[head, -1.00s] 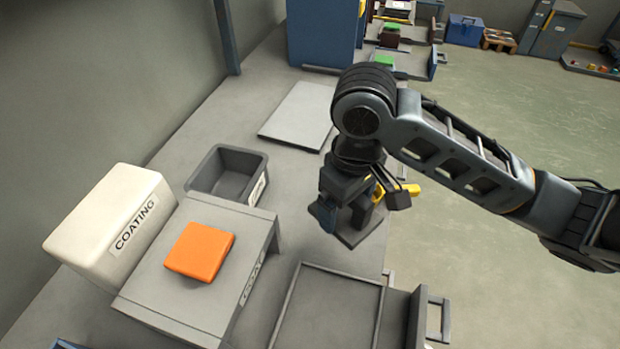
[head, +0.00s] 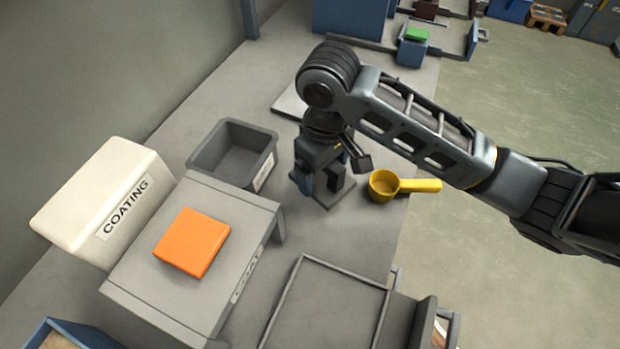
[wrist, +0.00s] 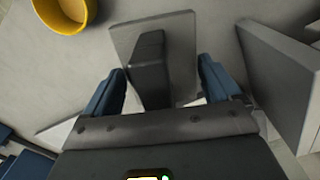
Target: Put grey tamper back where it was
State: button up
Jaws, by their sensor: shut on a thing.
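The grey tamper has a flat square plate (head: 343,196) and a dark upright handle (wrist: 150,68). My gripper (head: 320,180) is shut on the handle, with the plate below the blue fingers. In the wrist view my gripper (wrist: 163,88) has one finger on each side of the handle, and the plate (wrist: 181,40) lies beyond it. The tamper is over the grey bench, right of the dark grey bin. I cannot tell whether the plate touches the bench. My gripper hides part of the tamper in the head view.
A yellow ladle (head: 405,186) lies close to the tamper's right. The dark grey bin (head: 207,150) stands to its left. A grey stand (head: 145,285) with an orange block (head: 192,242), a white COATING box (head: 90,195) and a framed tray (head: 325,310) are nearer.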

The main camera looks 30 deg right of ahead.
jog(key=shift+w+a+f, duration=0.4)
jog(key=shift+w, duration=0.2)
jog(key=shift+w+a+f, duration=0.35)
jog(key=shift+w+f, duration=0.05)
jog(key=shift+w, duration=0.15)
jog(key=shift+f, duration=2)
jog(key=shift+f, duration=0.15)
jog(key=o, duration=0.7)
notch_tip(320, 180, up, 12)
jog(key=shift+a+r+p, duration=0.1)
jog(key=shift+r+p, duration=0.05)
jog(key=shift+p, duration=0.3)
jog(key=shift+s, duration=0.15)
